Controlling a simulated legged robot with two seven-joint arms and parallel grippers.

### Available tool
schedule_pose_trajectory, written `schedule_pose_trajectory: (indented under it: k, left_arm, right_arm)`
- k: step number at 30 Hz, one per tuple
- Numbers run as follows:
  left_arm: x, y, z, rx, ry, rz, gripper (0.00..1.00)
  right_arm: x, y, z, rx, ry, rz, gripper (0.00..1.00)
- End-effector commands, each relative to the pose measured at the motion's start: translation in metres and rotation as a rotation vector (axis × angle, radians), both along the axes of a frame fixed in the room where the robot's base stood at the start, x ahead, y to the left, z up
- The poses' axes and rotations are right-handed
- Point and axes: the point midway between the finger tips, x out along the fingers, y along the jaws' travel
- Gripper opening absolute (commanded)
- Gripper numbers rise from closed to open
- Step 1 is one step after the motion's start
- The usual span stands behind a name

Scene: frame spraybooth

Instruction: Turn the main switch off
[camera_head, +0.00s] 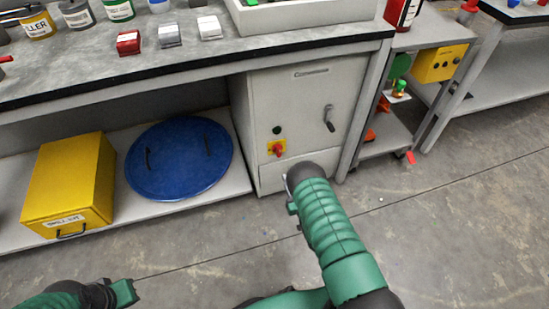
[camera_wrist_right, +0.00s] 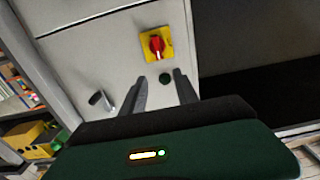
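The main switch (camera_head: 277,148) is a red rotary knob on a yellow plate, low on the front of a grey cabinet (camera_head: 300,90). It also shows in the right wrist view (camera_wrist_right: 157,44), its red handle roughly upright in that picture. My right gripper (camera_wrist_right: 160,77) points at the cabinet front with its two fingers apart and nothing between them. The switch lies beyond the fingertips, apparently untouched. In the head view my right wrist hides the fingers. My left gripper (camera_head: 124,292) is at the bottom left, partly cut off; its finger opening is unclear.
The workbench top (camera_head: 250,48) overhangs the cabinet. A yellow box (camera_head: 70,180) and a blue round lid (camera_head: 180,160) lie on the lower shelf.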

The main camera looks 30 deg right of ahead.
Motion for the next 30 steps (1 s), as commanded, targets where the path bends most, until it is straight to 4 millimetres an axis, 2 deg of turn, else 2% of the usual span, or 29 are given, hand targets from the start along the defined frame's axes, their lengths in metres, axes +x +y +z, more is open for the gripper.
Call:
schedule_pose_trajectory:
  k: [1, 9, 15, 20, 27, 30]
  left_arm:
    - [0.0, 0.0, -0.01, 0.0, 0.0, 0.0, 0.0]
    - [0.0, 0.0, -0.039, 0.0, 0.001, 0.0, 0.0]
    - [-0.001, 0.0, -0.055, 0.0, 0.001, 0.0, 0.0]
    - [-0.001, 0.0, -0.058, 0.0, 0.001, 0.0, 0.0]
    - [0.0, 0.0, -0.057, 0.0, 0.001, 0.0, 0.0]
    - [0.0, 0.0, -0.057, 0.0, 0.001, 0.0, 0.0]
  right_arm:
    - [0.013, -0.003, -0.004, -0.002, -0.006, 0.001, 0.36]
    - [0.083, -0.019, -0.005, 0.0, -0.005, 0.002, 0.36]
    - [0.121, -0.029, -0.004, 0.0, 0.0, 0.001, 0.36]
    - [0.134, -0.032, -0.001, 0.0, 0.001, 0.0, 0.36]
    - [0.135, -0.032, 0.0, 0.0, 0.002, 0.0, 0.36]
    - [0.135, -0.032, 0.0, 0.0, 0.002, 0.0, 0.23]
